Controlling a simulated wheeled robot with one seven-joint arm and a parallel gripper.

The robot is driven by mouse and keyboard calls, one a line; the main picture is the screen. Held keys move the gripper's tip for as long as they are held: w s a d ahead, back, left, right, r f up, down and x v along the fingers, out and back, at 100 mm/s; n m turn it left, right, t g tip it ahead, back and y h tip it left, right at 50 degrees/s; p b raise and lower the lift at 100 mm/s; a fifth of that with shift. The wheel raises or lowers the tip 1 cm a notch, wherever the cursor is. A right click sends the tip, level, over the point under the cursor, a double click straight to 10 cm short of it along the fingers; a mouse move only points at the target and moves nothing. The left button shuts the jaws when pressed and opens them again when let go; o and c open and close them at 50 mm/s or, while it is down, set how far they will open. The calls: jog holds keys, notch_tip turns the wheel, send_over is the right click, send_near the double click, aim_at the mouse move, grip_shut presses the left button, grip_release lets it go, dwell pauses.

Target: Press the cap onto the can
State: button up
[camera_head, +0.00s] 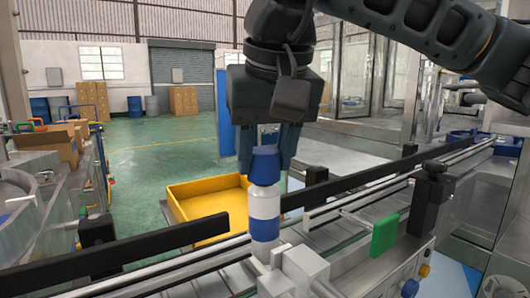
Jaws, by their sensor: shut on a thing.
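The can (264,206) is white with a blue band and stands upright on the conveyor line, between its side rails. The blue cap (265,165) sits at the top of the can, in line with it and looking slightly tilted. My gripper (266,160) points down from above and is shut on the cap, with one finger on each side. Whether the cap is fully seated on the can cannot be told from this view.
A yellow tray (184,190) lies behind the can to the left. Black guide rails (150,243) and metal rails run along the conveyor on both sides. A black post with a green plate (384,234) stands to the right. White fixture blocks (304,268) sit in front of the can.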

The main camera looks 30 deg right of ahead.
aim_at(265, 152)
jog(key=o, duration=1.1)
jog(key=shift+o, duration=0.2)
jog(key=o, duration=0.4)
jog(key=shift+r, duration=0.1)
jog(key=shift+r+p, duration=1.9)
jog(key=shift+r, duration=1.5)
jog(key=shift+c, duration=0.3)
